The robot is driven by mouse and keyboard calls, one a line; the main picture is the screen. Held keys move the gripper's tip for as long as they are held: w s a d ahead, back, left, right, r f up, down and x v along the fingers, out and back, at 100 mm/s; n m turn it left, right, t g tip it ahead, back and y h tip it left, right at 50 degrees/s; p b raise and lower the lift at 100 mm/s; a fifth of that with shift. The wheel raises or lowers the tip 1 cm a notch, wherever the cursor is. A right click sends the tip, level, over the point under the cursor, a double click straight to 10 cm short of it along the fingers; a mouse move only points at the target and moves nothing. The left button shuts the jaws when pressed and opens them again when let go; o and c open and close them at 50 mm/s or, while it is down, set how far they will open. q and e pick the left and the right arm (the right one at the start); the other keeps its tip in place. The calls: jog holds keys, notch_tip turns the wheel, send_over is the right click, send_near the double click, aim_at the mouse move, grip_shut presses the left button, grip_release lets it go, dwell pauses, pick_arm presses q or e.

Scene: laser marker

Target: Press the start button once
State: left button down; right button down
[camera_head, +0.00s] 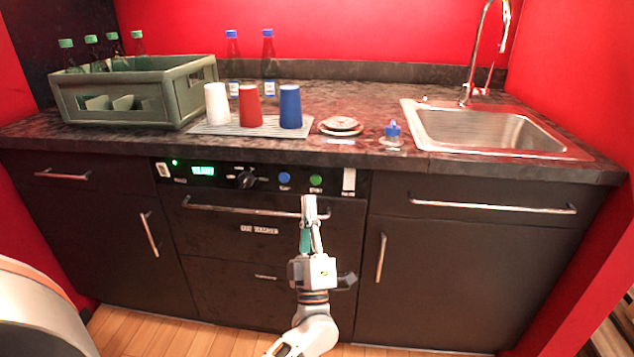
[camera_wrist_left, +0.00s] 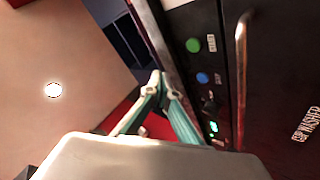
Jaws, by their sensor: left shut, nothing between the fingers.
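The cup washer's control panel (camera_head: 262,180) runs under the worktop in the head view. It has a green button (camera_head: 316,180), a blue button (camera_head: 285,177), a black knob (camera_head: 246,179) and a lit green display (camera_head: 203,170). My left gripper (camera_head: 309,200) is shut and empty, its fingertips just below the green button in the picture; I cannot tell if they touch the panel. In the left wrist view the shut fingertips (camera_wrist_left: 158,78) appear beside the panel, with the green button (camera_wrist_left: 193,45) and blue button (camera_wrist_left: 202,78) in sight. The button labels are too small to read. My right gripper is not in view.
A horizontal handle (camera_head: 240,211) crosses the washer front just below the panel, close to my left gripper. The worktop (camera_head: 360,160) edge overhangs the panel. White, red and blue cups stand on a mat above, beside a bottle crate (camera_head: 130,112). A sink (camera_head: 490,130) is at right.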

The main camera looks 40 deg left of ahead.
aim_at(316, 180)
pick_arm(q)
jog(key=w+a, duration=0.1)
jog(key=w, duration=0.1)
jog(key=w+a+b, duration=0.1)
jog(key=w+a, duration=0.1)
jog(key=w, duration=0.1)
jog(key=shift+w+a, duration=0.25)
jog(key=shift+w, duration=0.1)
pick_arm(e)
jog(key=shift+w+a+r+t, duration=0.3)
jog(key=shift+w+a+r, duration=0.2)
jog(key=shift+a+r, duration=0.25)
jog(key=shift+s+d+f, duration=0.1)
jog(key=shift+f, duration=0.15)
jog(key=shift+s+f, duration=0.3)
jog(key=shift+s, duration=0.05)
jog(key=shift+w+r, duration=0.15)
pick_arm(q)
jog(key=shift+w, duration=0.1)
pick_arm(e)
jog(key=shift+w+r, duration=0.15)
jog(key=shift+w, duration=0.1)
